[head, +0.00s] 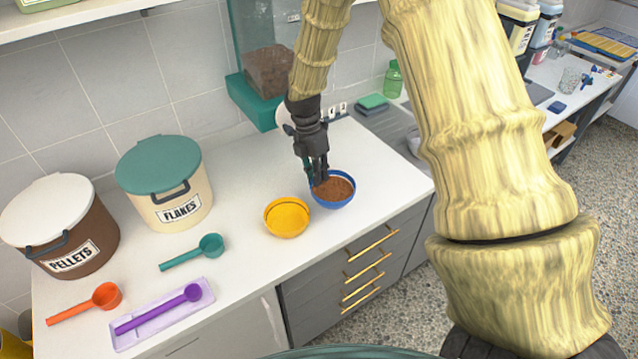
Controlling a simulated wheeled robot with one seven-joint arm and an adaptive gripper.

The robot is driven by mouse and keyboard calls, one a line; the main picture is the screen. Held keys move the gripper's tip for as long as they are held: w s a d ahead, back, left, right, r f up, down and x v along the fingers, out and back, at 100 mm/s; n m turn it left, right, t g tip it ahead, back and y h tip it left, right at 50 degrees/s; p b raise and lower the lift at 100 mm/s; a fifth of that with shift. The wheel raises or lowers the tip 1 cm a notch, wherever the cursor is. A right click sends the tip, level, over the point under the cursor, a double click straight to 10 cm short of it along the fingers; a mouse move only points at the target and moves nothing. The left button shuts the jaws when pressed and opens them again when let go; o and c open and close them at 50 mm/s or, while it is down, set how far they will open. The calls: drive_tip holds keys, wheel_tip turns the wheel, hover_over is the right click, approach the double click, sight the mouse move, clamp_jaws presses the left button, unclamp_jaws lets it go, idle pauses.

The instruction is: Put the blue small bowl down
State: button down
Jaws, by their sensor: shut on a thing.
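The blue small bowl (346,202) is near the front right of the white counter in the head view. It holds a brown, grainy fill and looks level. My gripper (319,180) points down at the bowl's left rim and is shut on it. The fingertips partly cover the bowl's left side. I cannot tell whether the bowl's base touches the counter.
A yellow bowl (287,218) stands just left of the blue one. The white counter (245,265) has scoops, a flakes tub (165,185) and a pellets tub (62,225) to the left. A teal dispenser (262,70) stands behind. The counter's front edge is close.

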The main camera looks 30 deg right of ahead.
drive_tip(key=shift+w+f, duration=0.5)
drive_tip(key=shift+f, duration=0.15)
drive_tip(key=shift+s+d+f+p, duration=0.1)
drive_tip(key=shift+s+f+p, duration=0.35)
drive_tip(key=shift+s, duration=0.1)
drive_tip(key=shift+w+f, duration=0.15)
drive_tip(key=shift+f, duration=0.55)
drive_tip(key=shift+w+f, duration=0.15)
drive_tip(key=shift+f, duration=0.5)
drive_tip(key=shift+s+r, duration=0.15)
drive_tip(key=shift+s, duration=0.1)
drive_tip(key=c, duration=2)
unclamp_jaws()
drive_tip(key=shift+w+f, duration=0.1)
drive_tip(key=shift+f, duration=0.1)
drive_tip(key=o, duration=0.4)
drive_tip(key=shift+o, duration=0.2)
drive_tip(key=shift+r, duration=0.1)
drive_tip(key=b+v, duration=0.3)
drive_tip(key=v, duration=0.9)
drive_tip(key=shift+b, duration=0.35)
